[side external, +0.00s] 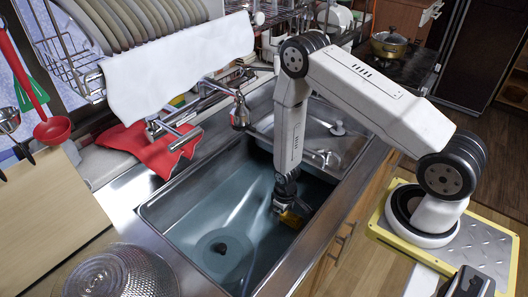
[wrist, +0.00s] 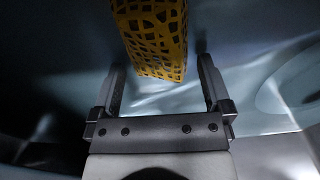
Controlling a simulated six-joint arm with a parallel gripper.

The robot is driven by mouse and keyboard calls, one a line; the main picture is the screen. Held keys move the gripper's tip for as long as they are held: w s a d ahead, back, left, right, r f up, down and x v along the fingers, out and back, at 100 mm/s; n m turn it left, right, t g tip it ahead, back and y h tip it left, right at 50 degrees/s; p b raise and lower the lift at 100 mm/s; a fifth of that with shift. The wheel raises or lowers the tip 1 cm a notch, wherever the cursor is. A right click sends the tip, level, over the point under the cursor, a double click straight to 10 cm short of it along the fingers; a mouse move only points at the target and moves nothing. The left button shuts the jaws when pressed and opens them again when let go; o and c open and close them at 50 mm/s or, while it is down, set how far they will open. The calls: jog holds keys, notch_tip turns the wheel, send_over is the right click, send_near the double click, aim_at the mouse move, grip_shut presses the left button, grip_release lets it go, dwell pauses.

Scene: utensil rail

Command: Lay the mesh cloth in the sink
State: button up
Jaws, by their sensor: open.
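The yellow mesh cloth (wrist: 155,35) shows in the wrist view, stiff-looking with dark openings, its near end between my fingertips and the rest running off the top edge. My gripper (wrist: 162,66) is open, with a gap visible between each finger and the cloth. In the side view my gripper (side external: 285,206) is low inside the right part of the large sink basin (side external: 190,235). A small part of the yellow cloth (side external: 292,218) shows beside it there. I cannot tell whether the cloth touches the sink floor.
A faucet (side external: 238,108) stands behind the sink. A red cloth (side external: 150,145) lies on the counter at left, under a hanging white towel (side external: 175,65). A clear domed lid (side external: 120,272) is at front left. A smaller basin (side external: 320,130) lies farther back. The basin's left part is clear.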

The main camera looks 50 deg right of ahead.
jog(key=shift+r, duration=0.1)
notch_tip(320, 180, up, 12)
dwell(1.0)
dwell(0.5)
notch_tip(320, 180, up, 11)
jog(key=t, duration=0.1)
send_over(281, 217)
jog(key=s+a+r+t, duration=0.1)
jog(key=s+r, duration=0.3)
jog(key=r, duration=0.4)
jog(key=shift+s+a+t, duration=0.15)
jog(key=shift+a+t, duration=0.15)
jog(key=shift+a, duration=0.15)
dwell(0.7)
